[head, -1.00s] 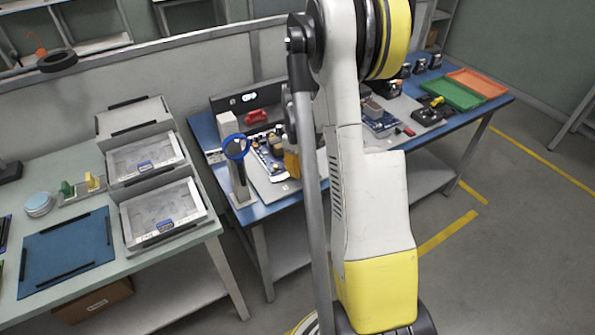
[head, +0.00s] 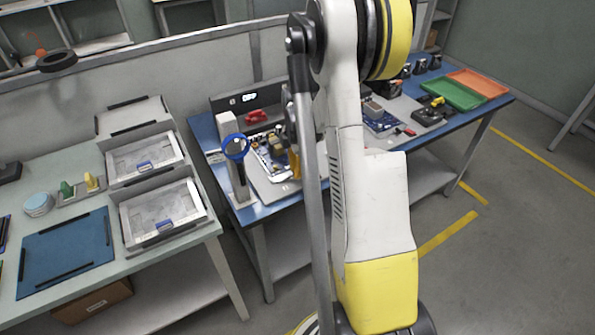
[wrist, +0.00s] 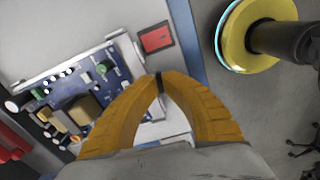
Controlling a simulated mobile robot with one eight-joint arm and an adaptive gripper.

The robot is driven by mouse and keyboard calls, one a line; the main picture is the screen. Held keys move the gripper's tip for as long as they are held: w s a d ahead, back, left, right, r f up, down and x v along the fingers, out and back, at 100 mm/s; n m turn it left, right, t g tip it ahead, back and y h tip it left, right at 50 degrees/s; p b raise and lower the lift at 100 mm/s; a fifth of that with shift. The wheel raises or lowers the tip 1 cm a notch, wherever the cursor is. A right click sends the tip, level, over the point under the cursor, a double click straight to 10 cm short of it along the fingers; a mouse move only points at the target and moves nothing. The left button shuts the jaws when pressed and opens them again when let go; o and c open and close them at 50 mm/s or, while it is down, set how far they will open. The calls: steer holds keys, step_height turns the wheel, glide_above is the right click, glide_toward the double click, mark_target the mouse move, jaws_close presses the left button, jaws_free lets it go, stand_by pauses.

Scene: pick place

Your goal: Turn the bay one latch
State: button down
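My gripper (wrist: 159,76) points down over the left part of the blue bench. Its two orange fingers meet at the tips in the wrist view, with only a thin dark line between them, and nothing clearly held. A blue circuit board (wrist: 88,88) in a pale metal frame lies left of the fingers; it also shows in the head view (head: 268,158). A short grey bar (wrist: 139,50) at the frame's right end is just above and left of the fingertips. I cannot tell for sure which part is the bay one latch. My arm hides part of this bay in the head view.
A red square (wrist: 155,38) lies beyond the fingertips. A stand with a blue ring (head: 236,148) is at the bench's front left. A red object (head: 256,117) sits behind the board. Green (head: 455,96) and orange (head: 477,83) trays are at far right. Grey trays (head: 160,210) stand on the left table.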

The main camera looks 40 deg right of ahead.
steer(key=shift+n, duration=0.9)
steer(key=c, duration=1.6)
jaws_free()
steer(key=shift+o, duration=0.2)
step_height(320, 180, up, 12)
steer(key=shift+s, duration=0.1)
